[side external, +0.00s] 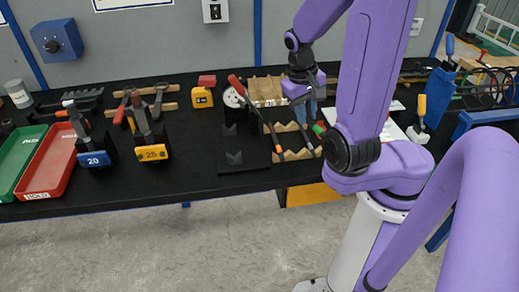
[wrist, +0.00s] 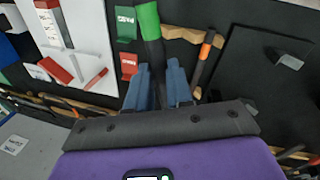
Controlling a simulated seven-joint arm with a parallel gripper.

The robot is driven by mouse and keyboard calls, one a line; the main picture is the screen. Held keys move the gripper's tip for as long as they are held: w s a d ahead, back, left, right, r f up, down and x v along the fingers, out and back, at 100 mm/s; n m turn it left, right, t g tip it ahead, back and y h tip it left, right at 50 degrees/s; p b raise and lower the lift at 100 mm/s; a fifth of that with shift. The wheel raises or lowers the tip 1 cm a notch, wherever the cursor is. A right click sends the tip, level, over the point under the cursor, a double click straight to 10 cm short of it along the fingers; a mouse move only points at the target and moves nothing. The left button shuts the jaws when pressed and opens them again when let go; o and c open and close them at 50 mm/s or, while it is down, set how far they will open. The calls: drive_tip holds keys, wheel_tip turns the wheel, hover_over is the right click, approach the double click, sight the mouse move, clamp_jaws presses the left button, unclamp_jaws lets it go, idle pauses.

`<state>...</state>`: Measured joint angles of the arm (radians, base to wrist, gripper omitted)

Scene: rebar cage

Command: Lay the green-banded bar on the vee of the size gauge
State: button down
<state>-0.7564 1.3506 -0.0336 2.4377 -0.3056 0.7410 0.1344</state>
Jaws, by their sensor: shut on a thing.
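The green-banded bar (wrist: 152,40) is a dark rod with a bright green end band. It lies between the blue fingers of my gripper (wrist: 159,80), which are shut on it. In the side view my gripper (side external: 312,110) is over the wooden notched racks, and the bar's green band (side external: 319,130) shows just below it. The size gauge (side external: 232,160) appears to be the black plate with small vee blocks and a white dial, left of my gripper. A vee block (wrist: 291,61) shows at the right of the wrist view. Whether the bar still touches the rack is unclear.
An orange-banded bar (wrist: 206,46) lies on the wooden rack (wrist: 183,34), between my gripper and the gauge. Stands marked 20 (side external: 93,158) and 25 (side external: 152,152), and red (side external: 48,165) and green (side external: 18,157) trays, are farther left.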

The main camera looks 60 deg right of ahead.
drive_tip(key=w+a+f+n, duration=0.2)
drive_tip(key=w, duration=0.2)
drive_tip(key=w+a+f+n, duration=0.2)
drive_tip(key=w, duration=0.2)
drive_tip(key=w+a+f+n+t, duration=0.1)
drive_tip(key=w+a+f, duration=0.1)
drive_tip(key=w, duration=0.2)
drive_tip(key=shift+w+a+f+n, duration=0.15)
drive_tip(key=shift+a+f+n, duration=0.1)
drive_tip(key=shift+f+n, duration=0.15)
drive_tip(key=w+a+r+n, duration=0.1)
drive_tip(key=w+a+r, duration=0.1)
drive_tip(key=w, duration=0.7)
drive_tip(key=w+a+r+n, duration=0.1)
drive_tip(key=w+a+r, duration=0.15)
drive_tip(key=w, duration=0.65)
drive_tip(key=n+t, duration=0.2)
drive_tip(key=n, duration=0.5)
hover_over(189, 119)
drive_tip(key=shift+y, duration=0.3)
drive_tip(key=shift+s+a+f, duration=0.1)
drive_tip(key=shift+f, duration=1.5)
drive_tip(key=shift+s+a+f, duration=0.15)
drive_tip(key=shift+f, duration=1.5)
drive_tip(key=shift+s+a+f, duration=0.1)
drive_tip(key=shift+f, duration=1.5)
